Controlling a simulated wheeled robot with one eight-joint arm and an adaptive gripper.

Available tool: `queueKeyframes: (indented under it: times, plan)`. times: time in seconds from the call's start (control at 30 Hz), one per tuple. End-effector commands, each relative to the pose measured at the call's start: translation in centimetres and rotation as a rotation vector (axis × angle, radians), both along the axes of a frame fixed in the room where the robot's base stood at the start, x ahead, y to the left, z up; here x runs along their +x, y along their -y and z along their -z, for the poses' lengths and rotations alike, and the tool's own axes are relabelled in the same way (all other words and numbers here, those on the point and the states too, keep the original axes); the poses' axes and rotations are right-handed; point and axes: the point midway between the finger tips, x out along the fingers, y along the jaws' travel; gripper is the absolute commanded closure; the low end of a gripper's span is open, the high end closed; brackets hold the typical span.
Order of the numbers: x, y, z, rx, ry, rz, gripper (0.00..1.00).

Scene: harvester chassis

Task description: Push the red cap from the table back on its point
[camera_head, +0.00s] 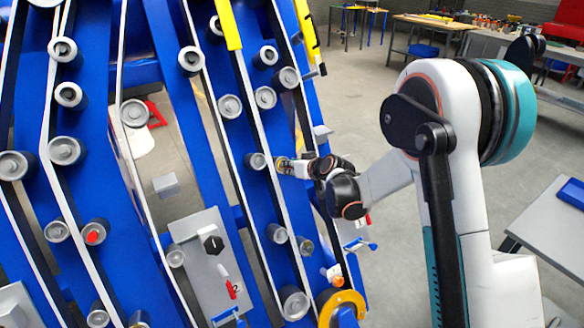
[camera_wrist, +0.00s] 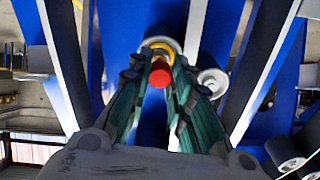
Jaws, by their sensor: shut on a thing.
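The red cap (camera_wrist: 160,75) is between the fingertips of my gripper (camera_wrist: 158,82) in the wrist view. The fingers are shut on it. A round point with a yellow ring (camera_wrist: 160,45) is directly beyond the cap on the blue chassis. I cannot tell whether the cap touches it. In the head view my gripper (camera_head: 285,166) is close against the chassis (camera_head: 207,165), at a yellowish round fitting. The cap is hidden there by the fingers.
A grey roller (camera_wrist: 212,82) stands just right of the fingers. Several rollers and white belts cover the chassis. Another roller has a red centre (camera_head: 92,236). A grey table (camera_head: 545,222) with a blue tray (camera_head: 572,193) is at the right. The floor between is clear.

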Motion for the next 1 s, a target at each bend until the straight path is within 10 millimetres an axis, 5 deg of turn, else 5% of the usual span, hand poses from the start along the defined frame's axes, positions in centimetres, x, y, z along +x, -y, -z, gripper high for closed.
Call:
queueKeyframes:
  times: [1.0]
  plan:
    - [1.4, -1.0, 1.0, 0.0, 0.0, -0.001, 0.9]
